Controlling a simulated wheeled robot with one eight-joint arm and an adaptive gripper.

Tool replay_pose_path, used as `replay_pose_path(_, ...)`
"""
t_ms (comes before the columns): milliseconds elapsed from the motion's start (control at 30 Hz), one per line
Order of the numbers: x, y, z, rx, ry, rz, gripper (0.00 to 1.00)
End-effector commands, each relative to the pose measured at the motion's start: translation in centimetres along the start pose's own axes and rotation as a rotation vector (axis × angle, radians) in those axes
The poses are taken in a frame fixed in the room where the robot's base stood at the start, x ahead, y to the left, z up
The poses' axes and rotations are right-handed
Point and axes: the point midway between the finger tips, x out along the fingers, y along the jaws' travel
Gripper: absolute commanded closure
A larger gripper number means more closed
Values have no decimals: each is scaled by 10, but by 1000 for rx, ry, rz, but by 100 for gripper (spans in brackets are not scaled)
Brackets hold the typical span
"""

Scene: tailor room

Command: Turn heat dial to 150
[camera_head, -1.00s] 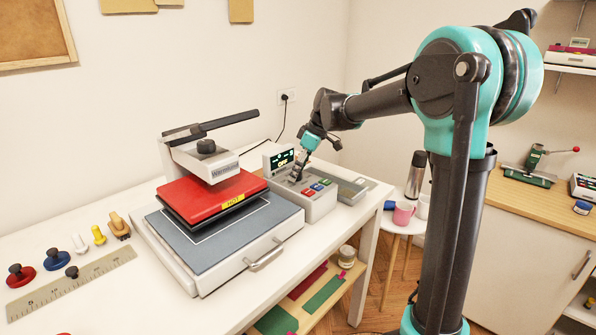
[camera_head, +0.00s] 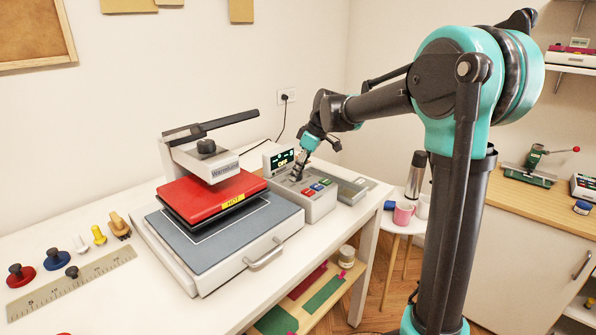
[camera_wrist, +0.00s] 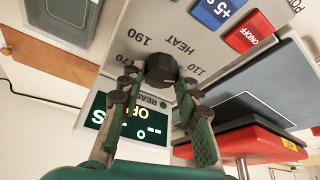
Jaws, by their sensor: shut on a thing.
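The heat dial (camera_wrist: 159,69) is a dark round knob on the top of the grey control box (camera_head: 322,203). In the wrist view the printed word HEAT and the numbers 110, 170 and 190 show around it, upside down. My gripper (camera_head: 296,179) reaches down to the box from above. In the wrist view its green fingers (camera_wrist: 161,78) are on either side of the dial, shut on it. The fingers hide part of the scale. I cannot tell which number the dial points to.
A blue button (camera_wrist: 215,11) and a red ON/OFF button (camera_wrist: 250,32) sit close beside the dial. The heat press with its red plate (camera_head: 213,196) stands left of the box. A grey item (camera_head: 352,190) lies on its right. A ruler (camera_head: 75,280) lies at the table's left.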

Motion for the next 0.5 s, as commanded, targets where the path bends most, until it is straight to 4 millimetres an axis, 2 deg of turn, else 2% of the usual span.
replay_pose_path(267, 0, -2, 0, 140, 0, 59, 96)
replay_pose_path(500, 0, -4, -1, 341, 0, 143, 96)
